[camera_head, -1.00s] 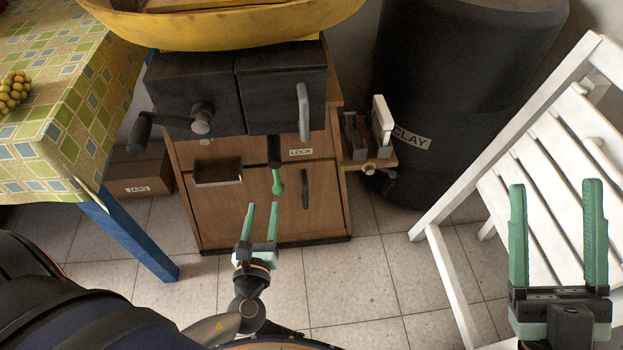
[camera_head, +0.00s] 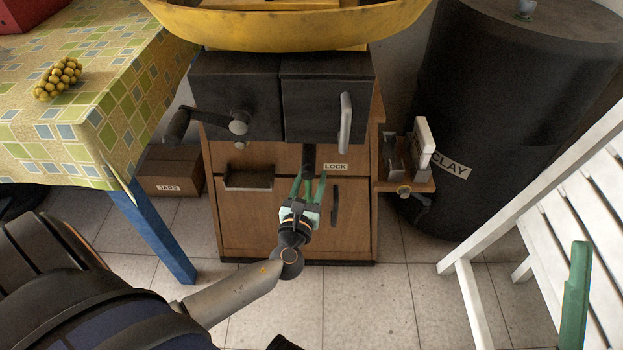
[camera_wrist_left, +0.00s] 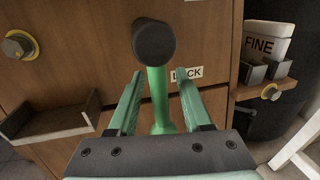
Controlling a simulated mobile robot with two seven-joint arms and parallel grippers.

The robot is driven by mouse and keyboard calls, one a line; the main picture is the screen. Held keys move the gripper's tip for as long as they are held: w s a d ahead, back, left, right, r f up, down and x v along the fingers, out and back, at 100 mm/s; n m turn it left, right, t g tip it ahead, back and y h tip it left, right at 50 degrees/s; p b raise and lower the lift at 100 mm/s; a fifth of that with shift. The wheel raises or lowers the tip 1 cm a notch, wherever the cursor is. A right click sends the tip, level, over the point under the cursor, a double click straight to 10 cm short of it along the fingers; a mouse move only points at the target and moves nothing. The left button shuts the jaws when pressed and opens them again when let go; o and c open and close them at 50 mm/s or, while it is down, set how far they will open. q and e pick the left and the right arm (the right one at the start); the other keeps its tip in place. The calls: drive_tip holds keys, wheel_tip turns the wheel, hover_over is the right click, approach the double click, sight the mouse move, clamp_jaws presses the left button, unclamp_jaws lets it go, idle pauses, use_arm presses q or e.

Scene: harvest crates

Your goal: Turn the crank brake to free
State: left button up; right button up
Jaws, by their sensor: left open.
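The brake lever (camera_head: 309,157) is on the front of the wooden cabinet, just left of a label reading LOCK (camera_head: 335,167). In the left wrist view the lever has a black round end (camera_wrist_left: 154,42) and a green stem (camera_wrist_left: 158,95) pointing down. My left gripper (camera_head: 309,183) is open at the lever, with one finger on each side of the green stem. A gap shows between stem and fingers in the wrist view. Of my right gripper (camera_head: 575,295), only one finger shows at the right edge of the head view.
A crank handle (camera_head: 200,120) sticks out at the upper left of the cabinet (camera_head: 235,210). A small side shelf (camera_head: 410,186) with a white FINE box (camera_wrist_left: 267,42) is on the right. A table, a black CLAY barrel and a white chair stand around it.

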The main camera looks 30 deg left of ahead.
use_arm(q)
drive_tip(key=shift+w, duration=0.2)
clamp_jaws()
idle(0.3)
idle(1.1)
